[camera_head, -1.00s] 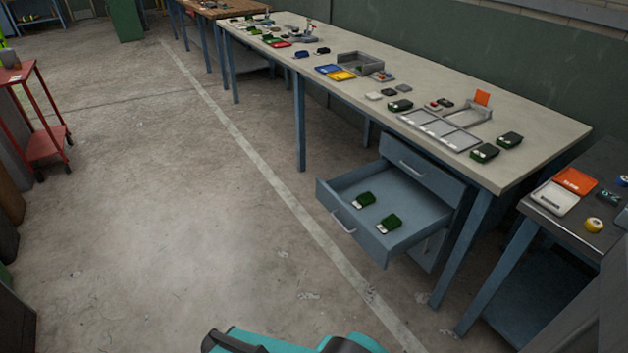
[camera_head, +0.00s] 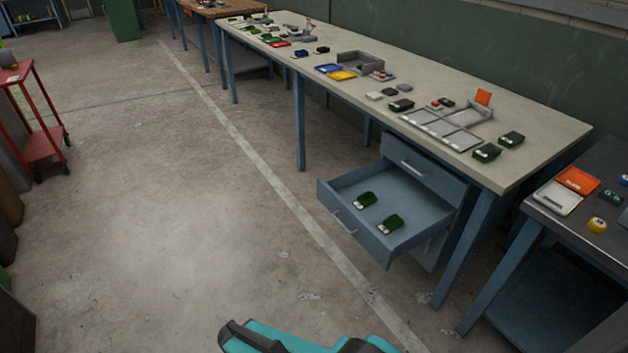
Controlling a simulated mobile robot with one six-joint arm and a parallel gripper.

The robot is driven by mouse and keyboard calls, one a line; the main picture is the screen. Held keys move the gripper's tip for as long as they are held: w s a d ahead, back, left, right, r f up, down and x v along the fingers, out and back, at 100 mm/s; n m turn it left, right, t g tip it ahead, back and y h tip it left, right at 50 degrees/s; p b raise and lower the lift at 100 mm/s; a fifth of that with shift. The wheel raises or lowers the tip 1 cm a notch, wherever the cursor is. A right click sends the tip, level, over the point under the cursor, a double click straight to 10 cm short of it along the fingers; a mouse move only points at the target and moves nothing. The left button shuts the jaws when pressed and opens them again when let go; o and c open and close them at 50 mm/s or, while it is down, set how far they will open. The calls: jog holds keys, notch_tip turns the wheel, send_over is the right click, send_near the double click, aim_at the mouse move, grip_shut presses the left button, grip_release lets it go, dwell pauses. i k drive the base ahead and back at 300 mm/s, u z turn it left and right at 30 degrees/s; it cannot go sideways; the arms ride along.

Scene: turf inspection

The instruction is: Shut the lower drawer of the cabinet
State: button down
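The blue-grey cabinet (camera_head: 422,183) stands under the long workbench. Its top drawer front (camera_head: 424,166) is shut. Below that, a drawer (camera_head: 345,218) is pulled far out toward the aisle, with a handle on its front. Two small dark green items with pale ends, one nearer the back left (camera_head: 366,200) and one nearer the front right (camera_head: 391,223), lie in it. My gripper is not in view; only a teal and black part of my arm shows at the bottom edge.
The workbench (camera_head: 545,128) holds trays and several small items above the cabinet. A dark side table (camera_head: 590,170) stands close at the right. Open concrete floor (camera_head: 200,240) lies left of the drawer. A red cart (camera_head: 42,143) is at far left.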

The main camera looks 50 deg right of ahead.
aim_at(425, 213)
jog(key=u, duration=0.05)
jog(key=i, duration=1)
jog(key=z, duration=0.05)
